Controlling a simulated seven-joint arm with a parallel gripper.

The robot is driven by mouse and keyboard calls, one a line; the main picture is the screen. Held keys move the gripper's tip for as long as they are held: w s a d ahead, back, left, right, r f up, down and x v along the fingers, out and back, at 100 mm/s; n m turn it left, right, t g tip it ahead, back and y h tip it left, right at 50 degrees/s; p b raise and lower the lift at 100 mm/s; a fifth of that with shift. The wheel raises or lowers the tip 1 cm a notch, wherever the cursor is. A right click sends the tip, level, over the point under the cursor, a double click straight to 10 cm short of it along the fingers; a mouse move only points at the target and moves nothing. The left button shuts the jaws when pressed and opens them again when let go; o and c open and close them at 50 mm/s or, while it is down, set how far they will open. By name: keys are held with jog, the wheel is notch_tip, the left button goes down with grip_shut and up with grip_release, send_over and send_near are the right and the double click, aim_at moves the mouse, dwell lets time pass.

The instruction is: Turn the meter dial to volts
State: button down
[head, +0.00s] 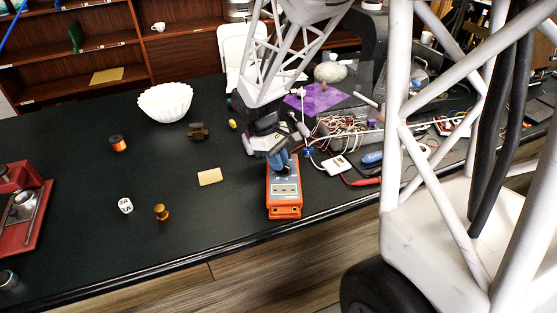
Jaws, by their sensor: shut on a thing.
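The meter (285,208) is an orange box with a grey face, near the front edge of the dark bench. My gripper (280,166) is lowered onto its far part, with bluish fingertips shut on what appears to be the dial. The dial itself is hidden under the fingers, so its setting cannot be read. A small display or panel shows on the near half of the meter's face.
A tan block (209,177), a brass piece (161,212) and a white die (125,205) lie left of the meter. A white fluted bowl (165,102) stands farther back. Tangled wires (343,132), a white module (336,165) and a red probe (366,181) crowd the right side.

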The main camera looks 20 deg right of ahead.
jog(key=m, duration=0.1)
jog(key=m+y, duration=0.1)
jog(key=m, duration=0.1)
jog(key=shift+d+f+m+g, duration=0.1)
jog(key=shift+d+m+g, duration=0.15)
jog(key=shift+m+g, duration=0.15)
jog(key=shift+d+m+y, duration=0.2)
jog(key=shift+m+y, duration=0.7)
jog(key=shift+m, duration=0.8)
jog(key=shift+f, duration=0.1)
jog(key=c, duration=1.1)
grip_release()
jog(key=shift+w+r, duration=0.1)
jog(key=shift+r, duration=0.1)
jog(key=shift+v, duration=3.75)
jog(key=shift+r, duration=0.1)
